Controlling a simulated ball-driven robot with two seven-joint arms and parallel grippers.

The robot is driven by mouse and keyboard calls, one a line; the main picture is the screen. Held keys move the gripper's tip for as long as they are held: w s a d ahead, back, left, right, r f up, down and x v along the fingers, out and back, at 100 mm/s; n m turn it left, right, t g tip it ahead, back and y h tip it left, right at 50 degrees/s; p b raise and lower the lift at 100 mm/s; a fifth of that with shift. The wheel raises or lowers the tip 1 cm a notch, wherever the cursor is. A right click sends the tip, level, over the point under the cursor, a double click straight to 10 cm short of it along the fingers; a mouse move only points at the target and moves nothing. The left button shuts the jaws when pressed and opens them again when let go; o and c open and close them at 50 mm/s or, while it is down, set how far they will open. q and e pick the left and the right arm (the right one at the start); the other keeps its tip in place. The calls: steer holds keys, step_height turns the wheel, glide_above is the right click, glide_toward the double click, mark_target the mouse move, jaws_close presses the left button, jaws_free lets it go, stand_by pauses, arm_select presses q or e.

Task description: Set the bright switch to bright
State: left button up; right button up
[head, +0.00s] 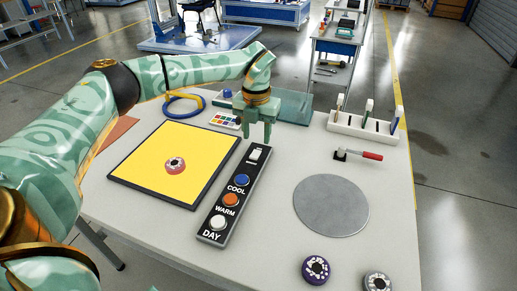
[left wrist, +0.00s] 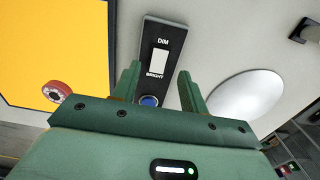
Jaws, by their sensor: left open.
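The black control panel (head: 221,221) lies on the table. The white bright switch (head: 257,153) is at its far end, beyond the blue COOL button (head: 241,180), the orange WARM button (head: 231,199) and the white DAY button (head: 218,222). My left gripper (head: 258,138) is open, pointing down just above the panel's far end. In the left wrist view the switch (left wrist: 159,62) stands between the words DIM and BRIGHT, and my left gripper's fingers (left wrist: 160,82) are spread, empty, to either side. I cannot tell which way the switch is set. My right gripper is not in view.
A yellow board (head: 145,173) with a red-and-white disc (head: 175,165) lies left of the panel. A grey round plate (head: 331,205), a red-handled tool (head: 360,154) and a white rack (head: 360,126) are to the right. Two round pieces (head: 316,269) sit at the front.

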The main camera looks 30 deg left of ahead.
mark_target(256, 152)
arm_select(q)
step_height(256, 152, down, 5)
steer(key=shift+r+b, duration=0.1)
steer(key=shift+b, duration=0.5)
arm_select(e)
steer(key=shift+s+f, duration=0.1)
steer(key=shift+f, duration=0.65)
